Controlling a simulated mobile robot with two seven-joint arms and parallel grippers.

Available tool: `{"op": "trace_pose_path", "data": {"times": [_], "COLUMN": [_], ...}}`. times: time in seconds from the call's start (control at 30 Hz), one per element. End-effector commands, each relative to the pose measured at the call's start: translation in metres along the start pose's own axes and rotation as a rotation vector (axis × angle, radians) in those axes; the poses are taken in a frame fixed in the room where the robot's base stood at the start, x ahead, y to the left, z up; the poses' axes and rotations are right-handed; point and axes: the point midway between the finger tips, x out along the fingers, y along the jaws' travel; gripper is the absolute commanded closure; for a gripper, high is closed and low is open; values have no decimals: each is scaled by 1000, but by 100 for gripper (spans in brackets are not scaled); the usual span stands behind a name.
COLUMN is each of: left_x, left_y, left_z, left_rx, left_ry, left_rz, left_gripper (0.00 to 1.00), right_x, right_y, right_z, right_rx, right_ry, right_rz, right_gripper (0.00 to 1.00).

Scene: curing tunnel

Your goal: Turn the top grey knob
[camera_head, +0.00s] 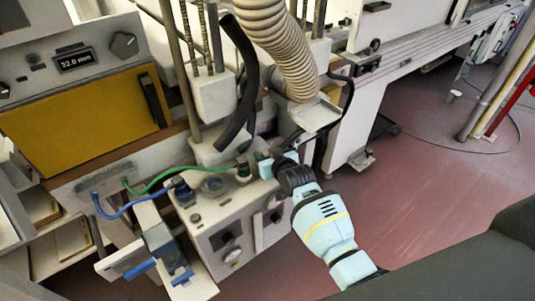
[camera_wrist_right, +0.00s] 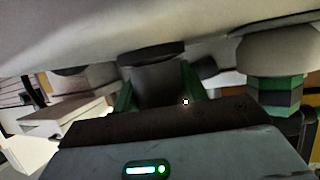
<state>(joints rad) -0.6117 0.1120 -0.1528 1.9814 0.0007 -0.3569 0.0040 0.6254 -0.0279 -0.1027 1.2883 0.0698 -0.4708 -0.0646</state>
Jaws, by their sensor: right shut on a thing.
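My right gripper (camera_head: 267,166) reaches in from the lower right of the head view to the upper right corner of a pale control box (camera_head: 215,235). In the wrist view its two green-looking fingers (camera_wrist_right: 158,92) stand on either side of a dark grey cylindrical knob (camera_wrist_right: 155,78), which juts from a pale surface. The gripper is shut on this knob. In the head view my fingers and wrist hide the knob. A second dark knob (camera_head: 276,217) shows lower on the box's right face, clear of the gripper. My left gripper is not in view.
A green cable (camera_head: 160,180) and a blue cable (camera_head: 122,214) run to plugs on the box top, the green one close to my fingers. A ribbed hose (camera_head: 280,45) and a black hose (camera_head: 240,85) hang above. Open red floor (camera_head: 430,190) lies to the right.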

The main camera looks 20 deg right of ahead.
Motion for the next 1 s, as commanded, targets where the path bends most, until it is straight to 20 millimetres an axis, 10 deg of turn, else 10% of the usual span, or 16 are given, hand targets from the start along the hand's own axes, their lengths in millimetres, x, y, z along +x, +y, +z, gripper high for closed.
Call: {"op": "trace_pose_path", "data": {"times": [0.17,0.2,0.37,1.0], "left_x": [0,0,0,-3], "left_y": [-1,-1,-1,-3], "left_z": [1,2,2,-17], "left_rx": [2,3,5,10], "left_ry": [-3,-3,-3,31], "left_rz": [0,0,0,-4], "left_gripper": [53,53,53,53], "right_x": [0,0,0,-38], "right_y": [1,1,0,0], "right_z": [0,0,0,-3], "right_rx": [0,0,0,-1], "right_ry": [1,1,1,6], "right_rz": [0,0,0,-1], "right_gripper": [80,56,36,36]}}
